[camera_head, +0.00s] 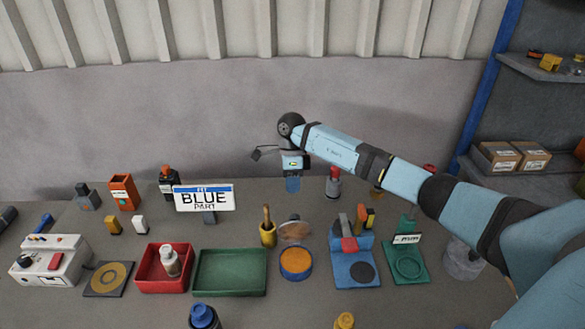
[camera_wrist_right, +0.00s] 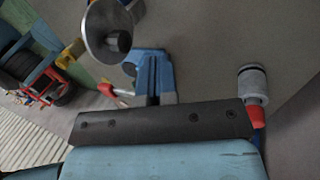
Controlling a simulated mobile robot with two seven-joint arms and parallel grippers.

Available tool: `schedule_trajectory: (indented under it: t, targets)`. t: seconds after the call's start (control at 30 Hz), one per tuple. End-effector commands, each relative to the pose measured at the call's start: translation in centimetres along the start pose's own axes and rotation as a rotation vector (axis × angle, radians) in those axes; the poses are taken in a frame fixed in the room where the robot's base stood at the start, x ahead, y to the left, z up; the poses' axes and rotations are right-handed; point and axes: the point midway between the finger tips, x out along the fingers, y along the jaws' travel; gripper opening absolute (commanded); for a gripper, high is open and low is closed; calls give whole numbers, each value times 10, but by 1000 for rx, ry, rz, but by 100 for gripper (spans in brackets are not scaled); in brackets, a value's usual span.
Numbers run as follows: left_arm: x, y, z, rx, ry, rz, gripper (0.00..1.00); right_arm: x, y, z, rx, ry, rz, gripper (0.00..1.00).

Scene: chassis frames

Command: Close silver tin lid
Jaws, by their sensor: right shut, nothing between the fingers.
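A round tin (camera_head: 296,262) with a blue rim and orange inside stands on the table in the head view. A round, shiny lid (camera_head: 297,231) stands tilted up at its back edge, so the tin is open. My right gripper (camera_head: 292,186) is shut and empty. It points down behind the lid, apart from it, near the back of the table. In the right wrist view a shiny silver disc (camera_wrist_right: 97,32) shows at the upper left; it looks like the lid, but I cannot be sure. My left gripper is not in view.
A yellow cup (camera_head: 267,236) with a wooden handle stands left of the lid. A blue stand (camera_head: 354,272) is to the right. A green tray (camera_head: 230,290) is to the left. A grey and red bottle (camera_head: 333,185) stands right of my gripper.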

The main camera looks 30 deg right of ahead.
Motion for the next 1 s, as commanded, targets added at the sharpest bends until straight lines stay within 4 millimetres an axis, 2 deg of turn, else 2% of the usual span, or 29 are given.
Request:
schedule_trajectory:
  t: [0.13,0.3,0.53,1.0]
  targets:
    - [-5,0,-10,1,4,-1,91,31,2,0,1,0,5,0]
    - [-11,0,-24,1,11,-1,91,41,24,0,-1,-1,2,0]
    - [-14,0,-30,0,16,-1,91,48,36,0,0,-1,-1,0]
    - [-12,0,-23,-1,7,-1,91,49,36,-1,0,0,-12,0]
